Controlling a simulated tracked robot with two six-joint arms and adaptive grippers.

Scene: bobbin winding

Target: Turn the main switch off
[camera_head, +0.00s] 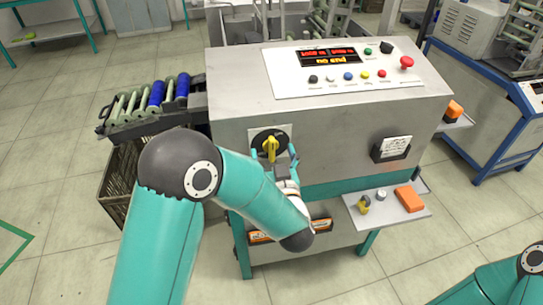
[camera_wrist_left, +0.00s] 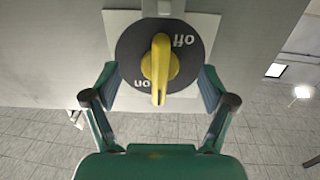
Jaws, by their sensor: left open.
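The main switch is a yellow knob (camera_head: 270,147) on a round black dial on the machine's grey front. In the left wrist view the yellow knob (camera_wrist_left: 159,68) stands close to upright on its dial, with "off" at its upper right and "on" at its lower left, both lettered upside down. My left gripper (camera_head: 272,162) is open in front of the switch. In the left wrist view its fingers (camera_wrist_left: 158,88) stand on either side of the dial, apart from the knob. My right gripper is out of view; only part of my right arm shows at lower right.
The sloping panel (camera_head: 345,88) above carries a lit red display, several coloured buttons and a red mushroom button (camera_head: 407,63). A rack of bobbins (camera_head: 155,100) juts out left over a dark crate (camera_head: 117,190). A small shelf (camera_head: 375,217) at right holds an orange block (camera_head: 409,199).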

